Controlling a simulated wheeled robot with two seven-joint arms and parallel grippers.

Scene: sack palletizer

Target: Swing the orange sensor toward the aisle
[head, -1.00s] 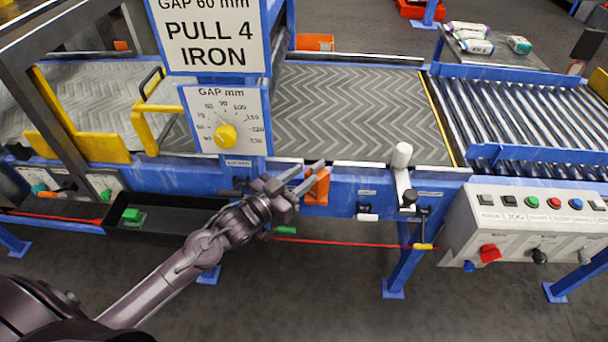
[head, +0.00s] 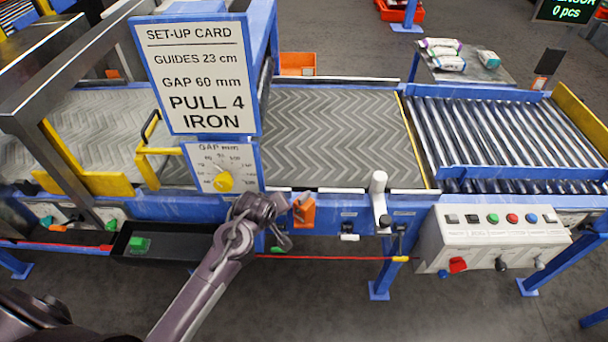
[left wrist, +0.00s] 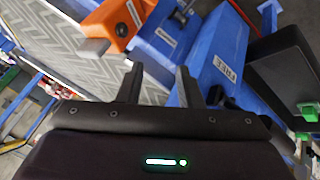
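The orange sensor (head: 304,215) is mounted on the blue side rail of the conveyor, just right of the gap dial. In the left wrist view the orange sensor (left wrist: 117,20) is at the top, with a grey bar at its lower left beside the patterned belt. My left gripper (head: 286,240) is just left of and below the sensor in the head view, apart from it. In the left wrist view its two fingers (left wrist: 158,82) stand apart with nothing between them. My right gripper is in neither view.
The set-up card (head: 195,75) and gap dial (head: 222,168) stand above my left gripper. A white-topped lever (head: 379,200) is right of the sensor, then the control box (head: 495,240). A red cord (head: 330,258) runs below the rail. A black tray (head: 175,245) is at left.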

